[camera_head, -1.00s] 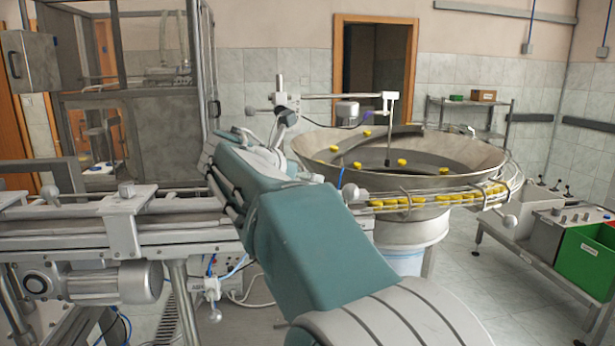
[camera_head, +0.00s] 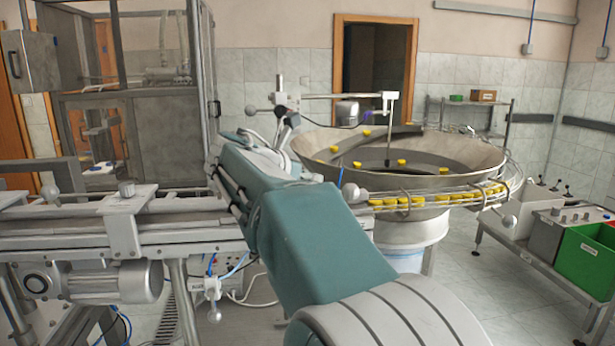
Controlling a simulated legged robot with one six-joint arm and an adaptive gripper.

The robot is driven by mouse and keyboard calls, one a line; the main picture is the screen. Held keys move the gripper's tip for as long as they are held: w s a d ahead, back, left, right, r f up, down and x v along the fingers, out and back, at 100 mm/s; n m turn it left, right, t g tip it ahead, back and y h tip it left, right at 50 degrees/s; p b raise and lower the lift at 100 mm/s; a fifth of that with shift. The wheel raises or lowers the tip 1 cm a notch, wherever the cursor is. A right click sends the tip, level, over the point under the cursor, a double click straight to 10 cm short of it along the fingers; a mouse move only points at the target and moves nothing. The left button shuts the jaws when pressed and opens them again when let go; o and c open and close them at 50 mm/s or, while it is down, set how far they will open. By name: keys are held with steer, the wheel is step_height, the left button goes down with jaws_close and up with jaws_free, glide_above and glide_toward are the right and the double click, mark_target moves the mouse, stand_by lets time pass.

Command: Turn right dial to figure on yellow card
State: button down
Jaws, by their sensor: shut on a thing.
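My arm (camera_head: 315,230), with teal covers and pale grey joints, reaches from the lower right up and left to the conveyor. Its wrist end (camera_head: 258,150) is beside the conveyor, left of the feeder bowl. My gripper is hidden behind the arm, so I cannot see its jaws or what they touch. I cannot make out a yellow card or a dial with figures. Small knobs show on the grey control box (camera_head: 545,236) at the right, too small to read.
The steel feeder bowl (camera_head: 460,158) holds yellow caps, with more caps lined up in its chute (camera_head: 465,197). The conveyor (camera_head: 185,233) and its motor (camera_head: 105,282) fill the left. A green bin (camera_head: 585,262) stands at the right. Open floor (camera_head: 490,310) lies in front of the bowl.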

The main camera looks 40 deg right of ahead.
steer(key=shift+w+m+g, duration=0.1)
steer(key=shift+m+g, duration=0.5)
steer(key=shift+g, duration=0.1)
steer(key=m+g, duration=0.3)
steer(key=g, duration=0.1)
steer(key=shift+f+m+g, duration=0.1)
steer(key=shift+m+g, duration=0.2)
steer(key=shift+m, duration=0.1)
steer(key=shift+m+g+y, duration=1.1)
steer(key=shift+m+g, duration=0.8)
steer(key=shift+g, duration=0.1)
steer(key=shift+c, duration=1.8)
jaws_free()
